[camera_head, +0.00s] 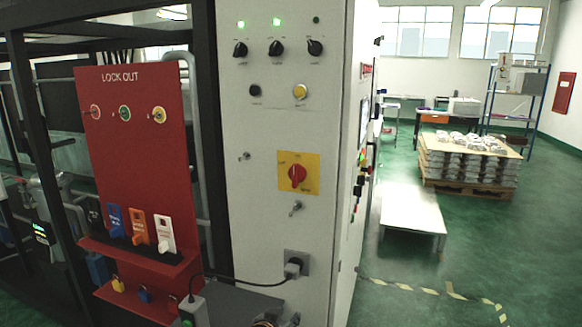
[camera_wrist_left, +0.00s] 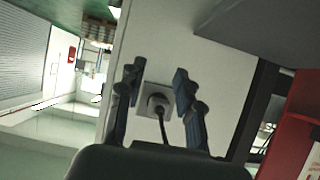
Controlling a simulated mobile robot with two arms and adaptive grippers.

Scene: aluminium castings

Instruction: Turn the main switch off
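The main switch is a red rotary knob (camera_head: 298,176) on a yellow plate on the front of the white cabinet (camera_head: 255,130). Its lettering is too small to read, so I cannot tell its position. My left gripper (camera_wrist_left: 158,75) is open and empty in the left wrist view, its fingers either side of a grey wall socket with a black plug (camera_wrist_left: 158,104). In the head view only what look like its tips (camera_head: 277,320) show at the bottom edge, below the switch and the socket (camera_head: 296,264). The switch does not show in the wrist view. My right gripper is not in view.
A red lock-out board (camera_head: 140,150) with tags and padlocks stands left of the cabinet. A small keyed lock (camera_head: 295,207) sits below the switch, selector knobs (camera_head: 277,48) above it. A cable runs from the socket to a grey box (camera_head: 194,311) near a grey shelf (camera_head: 240,305).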

